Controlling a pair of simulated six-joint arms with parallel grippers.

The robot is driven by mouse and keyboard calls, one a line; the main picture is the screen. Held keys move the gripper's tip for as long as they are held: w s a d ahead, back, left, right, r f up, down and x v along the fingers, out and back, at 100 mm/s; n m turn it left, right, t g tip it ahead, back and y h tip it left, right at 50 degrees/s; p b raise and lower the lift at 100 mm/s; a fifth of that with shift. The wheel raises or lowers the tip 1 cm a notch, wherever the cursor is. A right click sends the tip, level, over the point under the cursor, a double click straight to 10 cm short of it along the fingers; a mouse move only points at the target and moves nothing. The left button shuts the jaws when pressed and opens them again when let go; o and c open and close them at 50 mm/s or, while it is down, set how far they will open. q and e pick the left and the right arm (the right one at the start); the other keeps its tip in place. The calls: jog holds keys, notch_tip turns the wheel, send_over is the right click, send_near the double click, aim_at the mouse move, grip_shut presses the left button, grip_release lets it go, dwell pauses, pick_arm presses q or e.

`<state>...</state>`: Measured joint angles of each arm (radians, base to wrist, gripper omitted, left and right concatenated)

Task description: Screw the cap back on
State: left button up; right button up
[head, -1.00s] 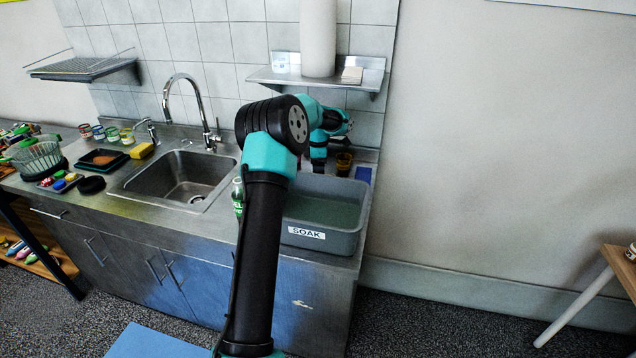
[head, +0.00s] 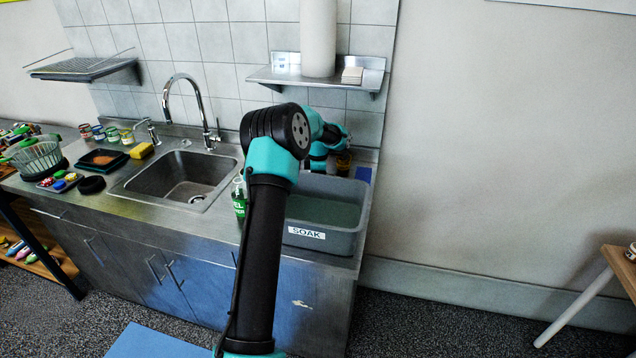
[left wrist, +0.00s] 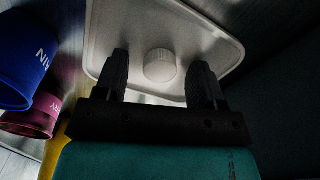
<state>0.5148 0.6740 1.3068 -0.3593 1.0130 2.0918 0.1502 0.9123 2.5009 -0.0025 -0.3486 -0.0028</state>
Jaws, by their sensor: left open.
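A round white cap (left wrist: 160,65) shows in the left wrist view on a pale, rounded-corner surface (left wrist: 215,32), which looks like a tray. I cannot tell whether the cap lies loose or sits on something. My left gripper (left wrist: 161,61) is open, with one finger on each side of the cap and gaps between. In the head view my left arm reaches over the counter to the back right, and its fingertips are not clear there. A green bottle (head: 239,197) with a lettered label stands beside the sink, partly behind my arm; its top is hard to make out. My right gripper is not in view.
The grey SOAK basin (head: 340,243) stands right of my arm, with an amber cup (head: 343,162) behind it. Blue (left wrist: 25,62) and maroon (left wrist: 35,118) lettered cups show close left of my gripper. The sink (head: 180,183) is left; a wall shelf (head: 320,79) hangs above.

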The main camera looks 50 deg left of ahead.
pick_arm(q)
jog(key=shift+c, duration=0.4)
jog(key=c, duration=0.9)
jog(key=shift+r, duration=0.1)
